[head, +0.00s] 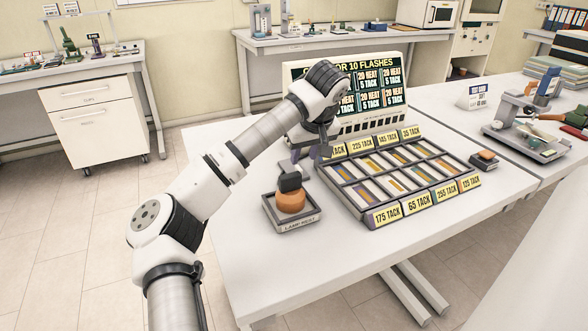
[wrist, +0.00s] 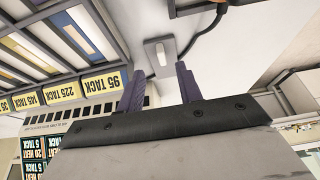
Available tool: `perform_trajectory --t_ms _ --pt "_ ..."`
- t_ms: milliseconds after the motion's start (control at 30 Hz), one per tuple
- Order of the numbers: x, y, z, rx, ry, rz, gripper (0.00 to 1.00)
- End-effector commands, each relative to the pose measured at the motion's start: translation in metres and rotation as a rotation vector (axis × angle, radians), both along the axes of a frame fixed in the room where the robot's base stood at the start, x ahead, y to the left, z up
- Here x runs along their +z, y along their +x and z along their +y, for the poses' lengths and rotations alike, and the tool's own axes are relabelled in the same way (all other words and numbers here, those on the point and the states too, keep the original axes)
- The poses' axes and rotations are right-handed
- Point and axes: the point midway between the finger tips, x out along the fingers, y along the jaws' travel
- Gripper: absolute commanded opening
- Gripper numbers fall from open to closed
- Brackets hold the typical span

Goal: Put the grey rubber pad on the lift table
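My gripper (head: 304,155) hangs above the front table, at the left end of the divided tray (head: 352,203) and in front of the display machine. In the wrist view my gripper (wrist: 159,74) has its two purple fingers spread apart, with nothing held between them. I cannot pick out the grey rubber pad for sure. A bench device with a grey base (head: 520,143) stands on the right table; I cannot tell whether it is the lift table.
The tray's compartments hold strips behind yellow tack labels. A lamp rest (head: 293,222) bearing an orange and black object stands close to my arm. The display machine (head: 378,123) is behind the tray.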

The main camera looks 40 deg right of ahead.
Motion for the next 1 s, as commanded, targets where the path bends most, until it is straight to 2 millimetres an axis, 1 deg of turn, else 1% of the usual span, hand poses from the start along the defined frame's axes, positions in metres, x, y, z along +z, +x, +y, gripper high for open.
perform_trajectory --t_ms 133,400,500,767,1000 --pt "-0.008 0.006 -0.001 0.001 -0.001 0.004 0.35" --pt "-0.038 0.022 -0.003 -0.001 -0.001 0.005 0.35" --pt "-0.045 0.024 -0.003 -0.001 -0.001 0.004 0.35" --pt "-0.047 0.025 -0.003 -0.001 -0.002 0.001 0.35" --pt "-0.046 0.025 -0.003 -0.001 -0.001 0.002 0.04"
